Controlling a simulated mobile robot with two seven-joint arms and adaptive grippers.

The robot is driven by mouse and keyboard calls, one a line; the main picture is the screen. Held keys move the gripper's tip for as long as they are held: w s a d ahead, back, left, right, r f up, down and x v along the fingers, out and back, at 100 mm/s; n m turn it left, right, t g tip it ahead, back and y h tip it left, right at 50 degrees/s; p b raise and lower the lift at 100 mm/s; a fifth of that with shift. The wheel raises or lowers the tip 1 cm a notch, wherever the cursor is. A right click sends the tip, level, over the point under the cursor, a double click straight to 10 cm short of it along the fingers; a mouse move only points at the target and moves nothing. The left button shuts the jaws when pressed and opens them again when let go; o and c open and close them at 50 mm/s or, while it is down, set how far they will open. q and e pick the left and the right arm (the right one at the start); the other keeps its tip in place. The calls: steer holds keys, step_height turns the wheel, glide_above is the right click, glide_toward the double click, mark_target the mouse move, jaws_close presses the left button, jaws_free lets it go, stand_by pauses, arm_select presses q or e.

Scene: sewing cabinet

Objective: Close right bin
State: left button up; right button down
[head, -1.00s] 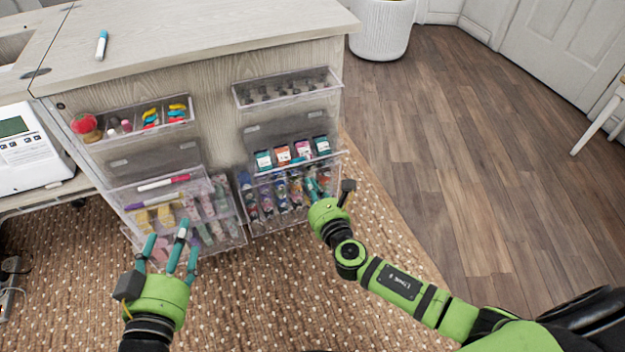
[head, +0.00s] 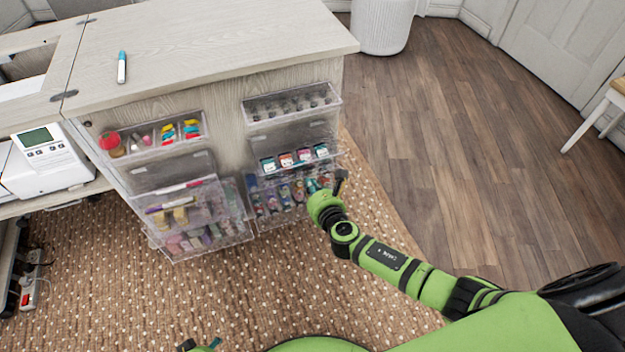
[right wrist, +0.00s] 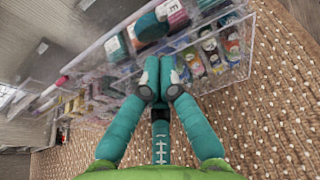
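The lower right clear bin (head: 292,211), filled with colorful bottles, hangs on the cabinet's front panel. Its wall also shows in the right wrist view (right wrist: 236,75). My right gripper (head: 325,184) is at the bin's right end in the head view. In the right wrist view its teal fingers (right wrist: 159,75) are pressed together with nothing seen between them, against or just in front of the bin; contact is unclear. My left gripper (head: 207,345) shows only as a small piece at the bottom edge; its fingers are mostly hidden.
The lower left clear bin (head: 203,244) leans outward from the cabinet. Small upper bins hold a pincushion (head: 112,144), bobbins and ink-like bottles. A marker (head: 122,67) lies on the tabletop (head: 215,45). A white machine (head: 50,160) stands left. Open floor (head: 440,130) lies right.

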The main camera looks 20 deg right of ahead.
mark_target(304, 166)
steer(key=w+r+g+p, duration=0.1)
steer(key=r+p, duration=0.1)
steer(key=p, duration=0.5)
steer(key=shift+w+g, duration=0.15)
steer(key=shift+g, duration=0.25)
arm_select(q)
steer(key=s+a+f+p, duration=0.1)
steer(key=s+a+f, duration=0.1)
steer(key=s, duration=0.3)
steer(key=shift+s+f+t, duration=0.3)
steer(key=shift+s+f, duration=0.05)
arm_select(e)
steer(key=shift+w+r, duration=0.3)
steer(key=shift+w, duration=0.05)
arm_select(q)
steer(key=shift+s+a, duration=0.1)
